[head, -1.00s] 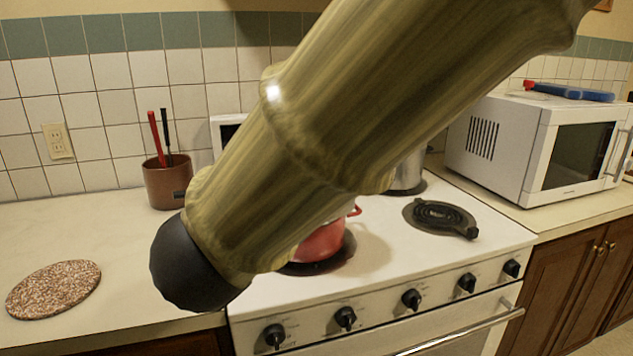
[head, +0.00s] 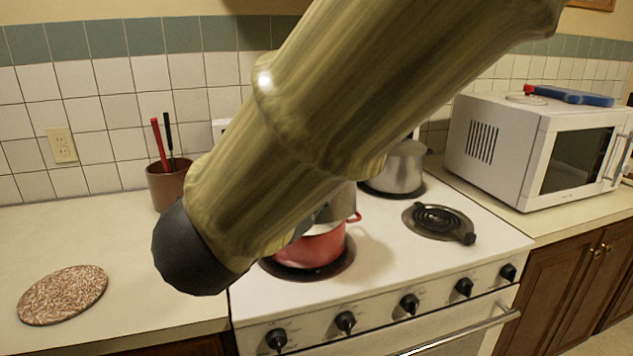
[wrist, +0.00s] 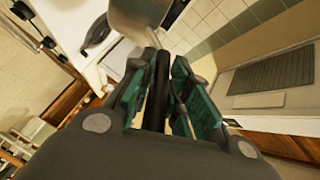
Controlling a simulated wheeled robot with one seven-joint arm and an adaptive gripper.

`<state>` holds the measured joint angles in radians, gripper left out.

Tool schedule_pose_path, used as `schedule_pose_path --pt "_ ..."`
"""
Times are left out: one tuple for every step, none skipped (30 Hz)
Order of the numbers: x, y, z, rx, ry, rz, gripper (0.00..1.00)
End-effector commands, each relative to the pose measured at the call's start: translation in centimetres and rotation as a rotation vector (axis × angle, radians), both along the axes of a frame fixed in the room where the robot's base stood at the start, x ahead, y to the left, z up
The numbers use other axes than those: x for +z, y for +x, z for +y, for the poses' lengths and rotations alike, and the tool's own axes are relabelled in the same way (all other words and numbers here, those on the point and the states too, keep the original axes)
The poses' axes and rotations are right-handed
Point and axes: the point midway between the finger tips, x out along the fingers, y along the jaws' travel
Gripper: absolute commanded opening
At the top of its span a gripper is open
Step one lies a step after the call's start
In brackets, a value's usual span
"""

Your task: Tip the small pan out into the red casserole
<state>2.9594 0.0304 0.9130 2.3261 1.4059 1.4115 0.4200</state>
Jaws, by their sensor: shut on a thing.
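The red casserole (head: 312,248) sits on the front left burner of the stove, partly hidden by my arm in the head view. The small pan (head: 337,206) is a grey metal shape just above the casserole, mostly hidden behind my arm. In the wrist view the pan's grey body (wrist: 142,16) lies beyond my fingertips. My gripper (wrist: 157,85) is shut on the pan's black handle (wrist: 154,98). The gripper is hidden in the head view. The pan's inside does not show, and I cannot tell its exact tilt.
A metal pot (head: 398,168) stands on a back burner. The burner at right (head: 438,218) is bare. A white microwave (head: 535,150) stands at right. A brown utensil holder (head: 167,186) and a round speckled mat (head: 62,295) are on the left counter.

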Motion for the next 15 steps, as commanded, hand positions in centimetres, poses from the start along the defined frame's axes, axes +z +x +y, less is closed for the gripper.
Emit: schedule_pose_path --pt "0.4 0.0 0.0 0.0 -0.002 0.003 0.0" --pt "0.5 0.1 0.0 0.0 -0.003 0.006 0.0" --pt "0.6 0.1 0.0 0.0 -0.005 0.009 0.0" --pt "0.6 0.1 0.0 0.0 -0.007 0.012 0.0" --pt "0.7 0.1 0.1 0.0 -0.008 0.015 0.0" --pt "0.8 0.1 0.1 0.0 -0.01 0.019 0.0" --pt "0.8 0.1 0.1 -0.001 -0.011 0.021 0.0" --pt "0.9 0.2 0.1 0.0 -0.012 0.024 0.0" --pt "1.0 0.2 0.1 -0.001 -0.014 0.028 0.0" --pt "1.0 0.2 0.1 -0.001 -0.015 0.031 0.0" --pt "1.1 0.2 0.1 -0.001 -0.016 0.034 0.0" --pt "1.2 0.2 0.1 -0.001 -0.017 0.038 0.0" --pt "1.3 0.2 0.1 -0.001 -0.018 0.04 0.0" --pt "1.3 0.2 0.1 0.0 -0.02 0.043 0.0" --pt "1.4 0.3 0.1 0.0 -0.021 0.048 0.0"
